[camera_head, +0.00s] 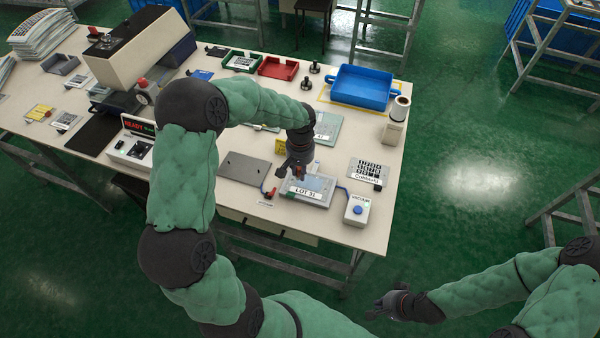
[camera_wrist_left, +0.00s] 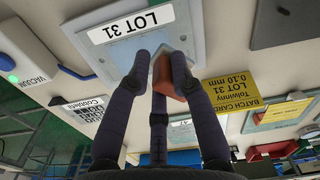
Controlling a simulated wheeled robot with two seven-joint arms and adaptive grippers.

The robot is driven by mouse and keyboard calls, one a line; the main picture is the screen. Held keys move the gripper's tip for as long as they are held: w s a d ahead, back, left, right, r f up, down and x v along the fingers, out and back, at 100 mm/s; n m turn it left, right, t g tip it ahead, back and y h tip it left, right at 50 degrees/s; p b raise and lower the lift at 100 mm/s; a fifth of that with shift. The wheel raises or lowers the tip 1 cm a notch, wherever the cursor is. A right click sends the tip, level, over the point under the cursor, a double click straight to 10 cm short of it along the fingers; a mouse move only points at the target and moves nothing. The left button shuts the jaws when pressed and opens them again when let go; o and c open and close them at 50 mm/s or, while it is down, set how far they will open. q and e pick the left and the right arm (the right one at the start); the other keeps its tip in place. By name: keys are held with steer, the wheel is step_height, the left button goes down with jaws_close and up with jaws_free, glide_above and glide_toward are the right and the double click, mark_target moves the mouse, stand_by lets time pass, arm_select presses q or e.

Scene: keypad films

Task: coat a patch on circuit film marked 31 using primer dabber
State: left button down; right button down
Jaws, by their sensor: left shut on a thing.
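The circuit film labelled LOT 31 (camera_head: 318,184) lies on a flat plate near the table's front edge. In the left wrist view its label (camera_wrist_left: 131,23) and pale blue-grey surface fill the top. My left gripper (camera_head: 295,174) is over the film, fingers pointing down. It is shut on a reddish-brown block with a pale face, which appears to be the primer dabber (camera_wrist_left: 166,76). Whether the dabber touches the film I cannot tell. My right gripper (camera_head: 378,307) is off the table at the lower right, seemingly empty; its finger opening is too small to judge.
A white vacuum box (camera_head: 357,209) with a blue button stands right of the film, joined by a blue hose. A grey plate (camera_head: 245,168) lies left. A yellow batch card (camera_wrist_left: 234,91) stands behind.

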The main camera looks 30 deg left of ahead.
arm_select(q)
steer(key=r, duration=0.1)
steer(key=r+p, duration=0.1)
steer(key=shift+a+r+p, duration=0.2)
steer(key=shift+r+p, duration=0.1)
steer(key=shift+r, duration=0.05)
steer(key=shift+d+r+p, duration=0.1)
steer(key=shift+r+p, duration=0.65)
steer(key=shift+r, duration=0.4)
